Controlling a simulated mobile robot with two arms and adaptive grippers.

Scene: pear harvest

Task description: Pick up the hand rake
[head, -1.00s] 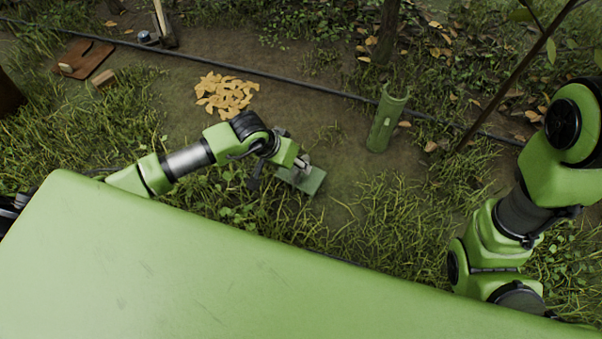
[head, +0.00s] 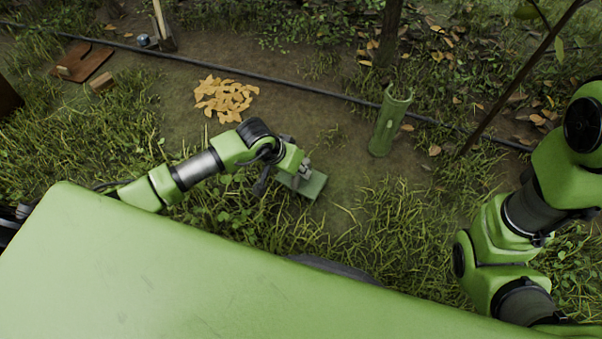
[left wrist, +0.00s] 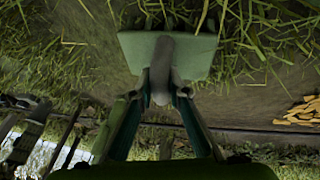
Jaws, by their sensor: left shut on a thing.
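The hand rake (head: 314,187) has a flat green head and a short grey handle. In the head view it is at the tip of my left arm, above the grass beside the bare soil. My left gripper (head: 302,169) is shut on its handle. In the left wrist view the two fingers (left wrist: 160,92) clasp the grey handle from both sides, and the green rake head (left wrist: 194,62) lies beyond them. Dark tines show dimly at the head's far edge. My right arm shows at the right of the head view, but its gripper is out of view.
A pile of yellow leaves (head: 224,99) lies on the soil behind the left arm. An upright green half-tube (head: 388,122) stands to the right. A dark hose (head: 290,88) crosses the back. A brown board (head: 82,64) and small wooden block (head: 102,82) lie far left.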

